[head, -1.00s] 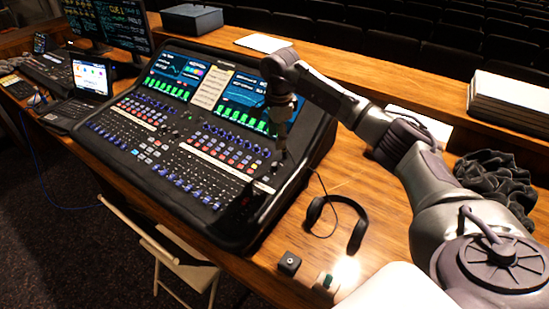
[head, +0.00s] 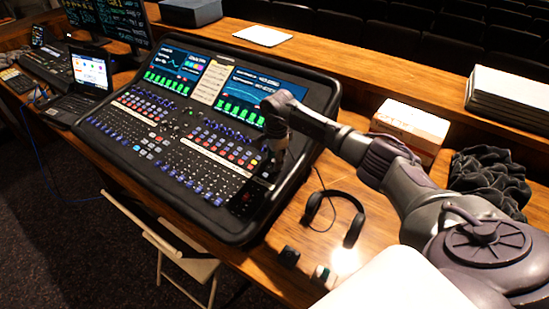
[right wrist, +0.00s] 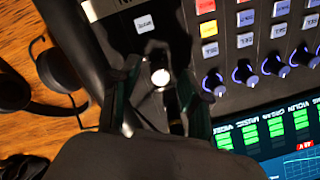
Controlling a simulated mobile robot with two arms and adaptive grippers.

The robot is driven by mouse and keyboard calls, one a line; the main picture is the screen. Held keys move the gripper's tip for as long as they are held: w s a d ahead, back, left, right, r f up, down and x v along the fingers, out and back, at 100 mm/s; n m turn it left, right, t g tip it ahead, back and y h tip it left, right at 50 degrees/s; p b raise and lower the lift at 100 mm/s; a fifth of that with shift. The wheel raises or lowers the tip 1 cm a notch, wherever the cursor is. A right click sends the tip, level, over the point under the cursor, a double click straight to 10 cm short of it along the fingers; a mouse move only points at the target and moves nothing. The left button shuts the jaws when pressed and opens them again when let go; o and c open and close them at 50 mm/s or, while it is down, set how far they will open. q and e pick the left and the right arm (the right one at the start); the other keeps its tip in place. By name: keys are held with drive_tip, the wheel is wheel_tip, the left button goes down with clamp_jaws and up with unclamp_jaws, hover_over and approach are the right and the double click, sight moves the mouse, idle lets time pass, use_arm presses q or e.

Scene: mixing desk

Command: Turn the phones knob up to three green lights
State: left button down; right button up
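The mixing desk (head: 262,222) stands on the wooden table, with two lit screens and rows of faders and knobs. My right gripper (head: 268,174) is low over the desk's right edge, pointing down. In the right wrist view its two dark fingers (right wrist: 160,98) are apart. A small pale-topped knob (right wrist: 160,76) shows between them, on a dark strip of the panel; I take it for the phones knob. I cannot tell whether the fingers touch it. Its label and any green lights beside it cannot be made out. My left gripper is not in view.
Black headphones (head: 336,218) lie right of the desk, with two small dark items near the table's front edge. A white box (head: 410,122) and dark crumpled cloth (head: 488,180) are behind my right arm. A laptop (head: 88,72) stands left.

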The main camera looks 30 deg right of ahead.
clamp_jaws()
drive_tip(key=shift+m+b, duration=0.5)
drive_tip(key=shift+m, duration=0.3)
drive_tip(key=m+b, duration=0.1)
drive_tip(key=m, duration=0.2)
drive_tip(key=shift+f+b, duration=0.1)
drive_tip(key=shift+b, duration=0.2)
drive_tip(key=m+b, duration=0.1)
drive_tip(key=m, duration=0.2)
drive_tip(key=shift+a+m+h, duration=0.1)
drive_tip(key=shift+m+h, duration=0.3)
drive_tip(key=shift+m+b, duration=0.65)
drive_tip(key=shift+m, duration=0.95)
